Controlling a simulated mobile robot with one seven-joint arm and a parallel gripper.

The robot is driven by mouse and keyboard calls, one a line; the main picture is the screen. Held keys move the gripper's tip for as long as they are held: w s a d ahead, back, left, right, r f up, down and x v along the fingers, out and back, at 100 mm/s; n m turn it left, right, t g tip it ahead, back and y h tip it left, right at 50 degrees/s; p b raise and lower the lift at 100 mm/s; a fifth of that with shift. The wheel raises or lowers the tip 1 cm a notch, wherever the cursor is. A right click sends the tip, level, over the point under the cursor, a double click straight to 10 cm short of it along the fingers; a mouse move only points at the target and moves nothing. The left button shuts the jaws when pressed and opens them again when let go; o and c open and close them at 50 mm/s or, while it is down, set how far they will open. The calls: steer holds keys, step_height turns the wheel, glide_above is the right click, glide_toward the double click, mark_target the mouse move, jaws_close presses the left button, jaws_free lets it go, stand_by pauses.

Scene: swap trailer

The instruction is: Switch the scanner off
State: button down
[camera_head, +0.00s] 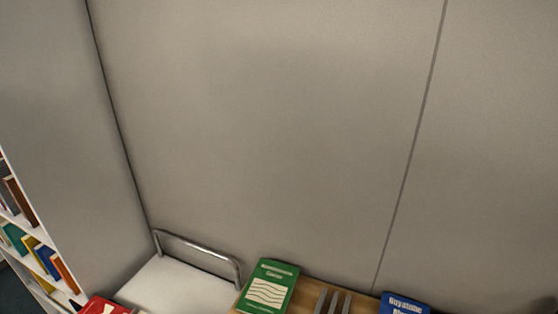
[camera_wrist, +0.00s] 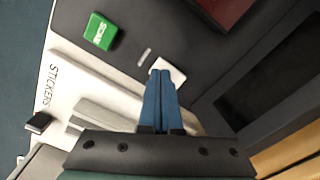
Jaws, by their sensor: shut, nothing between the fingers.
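The scanner (camera_wrist: 130,62) shows in the wrist view as a dark grey panel. It carries a green button (camera_wrist: 100,30) with white lettering that seems to read SCAN, and a small pale mark (camera_wrist: 145,57). A white square piece (camera_wrist: 176,72), perhaps a switch, lies on the panel right at my fingertips and is partly hidden by them. My gripper (camera_wrist: 161,74) has blue fingers pressed together, with nothing between them. I cannot tell whether the tips touch the white piece. The head view shows neither the scanner nor my gripper.
In the wrist view, a white surface marked STICKERS (camera_wrist: 54,88) lies left, and a dark screen-like panel (camera_wrist: 270,80) right. In the head view, a green book (camera_head: 268,288), a blue book (camera_head: 403,305) and a white cart with a metal rail (camera_head: 180,288) stand below a bare wall.

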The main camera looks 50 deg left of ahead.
step_height(320, 180, up, 6)
steer(key=p, duration=0.6)
stand_by(0.5)
